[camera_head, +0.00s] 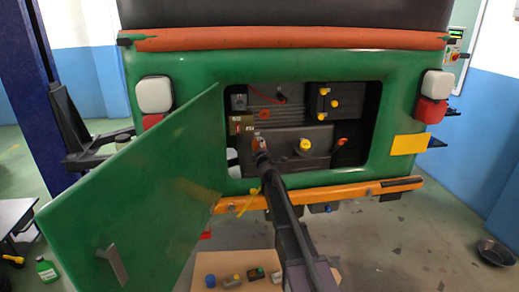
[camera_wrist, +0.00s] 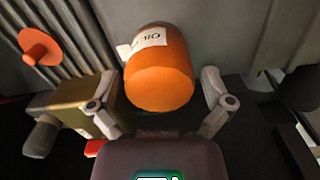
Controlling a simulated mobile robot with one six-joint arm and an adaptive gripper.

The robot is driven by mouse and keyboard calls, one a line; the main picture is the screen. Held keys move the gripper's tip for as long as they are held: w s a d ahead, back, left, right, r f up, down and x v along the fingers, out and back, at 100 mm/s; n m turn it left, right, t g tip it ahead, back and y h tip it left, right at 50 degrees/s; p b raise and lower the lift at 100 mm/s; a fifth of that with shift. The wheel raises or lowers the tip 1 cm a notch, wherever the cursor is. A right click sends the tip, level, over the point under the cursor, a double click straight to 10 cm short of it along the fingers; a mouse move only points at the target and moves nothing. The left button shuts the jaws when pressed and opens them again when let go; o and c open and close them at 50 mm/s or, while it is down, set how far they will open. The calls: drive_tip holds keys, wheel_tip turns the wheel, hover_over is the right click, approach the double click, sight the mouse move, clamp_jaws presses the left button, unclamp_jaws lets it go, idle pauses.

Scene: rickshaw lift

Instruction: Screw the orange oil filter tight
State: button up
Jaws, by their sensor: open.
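The orange oil filter (camera_wrist: 158,82) is a short cylinder with a white label, in the upper middle of the wrist view. My gripper (camera_wrist: 165,98) is open, with one finger on each side of the filter's lower end. Gaps show between the fingers and the filter, so it is not gripped. In the head view my gripper (camera_head: 260,144) reaches into the open engine bay of the green rickshaw, and the filter is mostly hidden there behind my arm.
An orange round knob (camera_wrist: 38,46) and a brass-coloured block (camera_wrist: 75,108) sit left of the filter. The green hatch door (camera_head: 135,195) hangs open at left. A yellow cap (camera_head: 304,146) sits right of my gripper. Small items stand on a board (camera_head: 205,262) below.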

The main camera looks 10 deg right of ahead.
drive_tip(key=n, duration=0.9)
drive_tip(key=shift+n, duration=0.3)
drive_tip(key=c, duration=1)
drive_tip(key=shift+r+m, duration=0.1)
drive_tip(key=shift+m, duration=1.9)
drive_tip(key=shift+c, duration=0.2)
drive_tip(key=shift+w+m, duration=0.15)
drive_tip(key=shift+m, duration=1.85)
